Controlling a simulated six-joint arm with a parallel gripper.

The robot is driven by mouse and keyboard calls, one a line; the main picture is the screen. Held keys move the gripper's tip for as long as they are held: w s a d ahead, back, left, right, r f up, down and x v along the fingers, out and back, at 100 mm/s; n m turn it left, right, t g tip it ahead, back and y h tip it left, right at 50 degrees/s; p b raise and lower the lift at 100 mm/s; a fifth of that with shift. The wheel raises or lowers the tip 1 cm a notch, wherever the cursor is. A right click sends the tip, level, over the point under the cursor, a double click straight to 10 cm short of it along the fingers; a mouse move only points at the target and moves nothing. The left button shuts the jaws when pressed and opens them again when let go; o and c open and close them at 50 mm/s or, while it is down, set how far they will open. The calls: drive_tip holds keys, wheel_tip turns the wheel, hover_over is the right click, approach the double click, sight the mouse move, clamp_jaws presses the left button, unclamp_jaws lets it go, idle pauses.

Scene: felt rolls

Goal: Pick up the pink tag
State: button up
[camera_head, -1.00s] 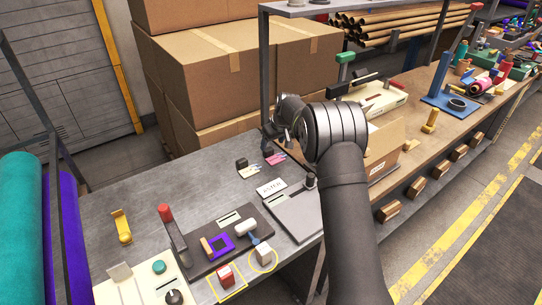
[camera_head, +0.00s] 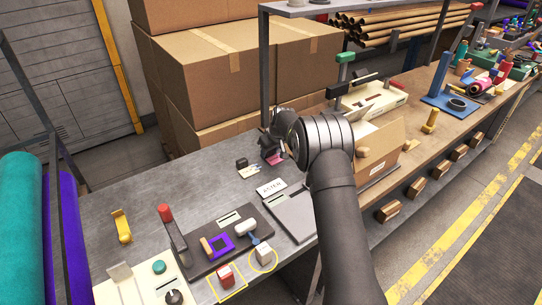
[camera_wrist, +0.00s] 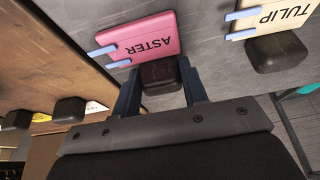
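The pink tag (camera_wrist: 143,38), printed ASTER, lies on the grey bench with a dark block (camera_wrist: 160,74) at its near edge and pale blue strips on its left side. In the head view the pink tag (camera_head: 275,159) shows only in part beside my gripper (camera_head: 268,143). In the wrist view my gripper (camera_wrist: 160,82) is open, its two dark blue fingers spread to either side of the dark block. I cannot tell whether the fingers touch the block. A white card (camera_head: 271,187) reading ASTER lies on the bench nearby.
A cream tag (camera_wrist: 278,28) printed TULIP, with its own dark block (camera_wrist: 275,52), lies just to the right in the wrist view. A dark grey flat device (camera_head: 290,215) and an open cardboard box (camera_head: 378,146) stand close to my arm.

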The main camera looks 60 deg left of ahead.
drive_tip(key=c, duration=0.4)
drive_tip(key=shift+r, duration=0.1)
